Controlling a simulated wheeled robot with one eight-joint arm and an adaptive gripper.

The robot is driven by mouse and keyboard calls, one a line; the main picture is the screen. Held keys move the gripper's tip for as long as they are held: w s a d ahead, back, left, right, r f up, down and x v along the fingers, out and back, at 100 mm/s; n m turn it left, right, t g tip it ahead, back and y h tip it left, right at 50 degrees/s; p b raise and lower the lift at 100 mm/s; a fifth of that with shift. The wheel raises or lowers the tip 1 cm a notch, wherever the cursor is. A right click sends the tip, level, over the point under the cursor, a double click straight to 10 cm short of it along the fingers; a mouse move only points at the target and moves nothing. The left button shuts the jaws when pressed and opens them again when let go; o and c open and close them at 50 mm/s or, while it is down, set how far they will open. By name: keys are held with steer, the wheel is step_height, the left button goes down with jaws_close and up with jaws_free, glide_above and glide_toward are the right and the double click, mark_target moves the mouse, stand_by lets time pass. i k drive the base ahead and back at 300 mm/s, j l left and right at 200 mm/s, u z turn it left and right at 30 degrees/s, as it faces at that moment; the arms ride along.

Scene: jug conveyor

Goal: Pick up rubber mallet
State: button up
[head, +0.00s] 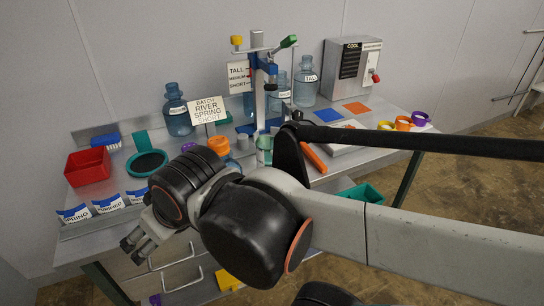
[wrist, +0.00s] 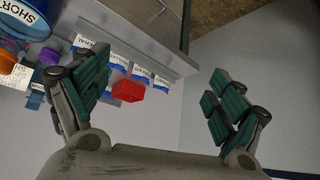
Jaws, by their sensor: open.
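I cannot clearly make out a rubber mallet. An orange bar (head: 313,158), possibly its handle, lies on the workbench (head: 330,182) just right of my arm's black joint in the head view. My arm hides what may join its upper end. My gripper (head: 132,250) is at the lower left, in front of the bench's front edge and well left of the orange bar. In the wrist view my gripper (wrist: 158,68) has its fingers wide apart with nothing held between them. No mallet shows in the wrist view.
A red bin (head: 88,166), a teal dish (head: 147,163) and label packs (head: 108,204) occupy the bench's left side. Blue jugs (head: 177,110), a filling stand (head: 258,85) and a cooler box (head: 350,68) stand behind. The red bin also shows in the wrist view (wrist: 128,91).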

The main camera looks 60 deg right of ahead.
mark_target(315, 160)
steer(key=z, duration=2)
steer(key=i+j+u, duration=0.3)
steer(key=i, duration=0.2)
steer(key=k+l, duration=0.05)
